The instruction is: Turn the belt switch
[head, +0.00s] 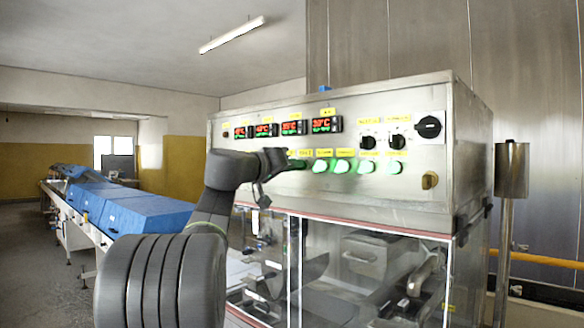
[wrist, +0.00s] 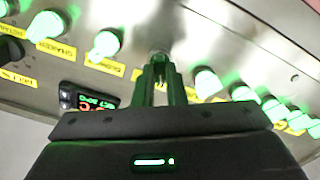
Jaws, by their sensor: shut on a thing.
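The control panel (head: 375,106) of a steel machine faces me. It carries a row of small switches under yellow labels, several of them glowing green. My gripper (head: 295,164) is at the left end of that row in the head view, partly hidden by my own wrist. In the wrist view my gripper (wrist: 160,72) has its narrow fingers closed on one switch (wrist: 159,57), with only its rounded metal end showing between the fingertips. I cannot read this switch's label, and its turn angle is hidden.
Green-lit knobs (wrist: 207,82) (wrist: 105,44) stand close on both sides of the fingers. Red-digit displays (head: 327,125) sit above the row. Black rotary knobs (head: 429,127) are at the right. Glass doors are below; a blue-covered conveyor (head: 140,215) runs off left.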

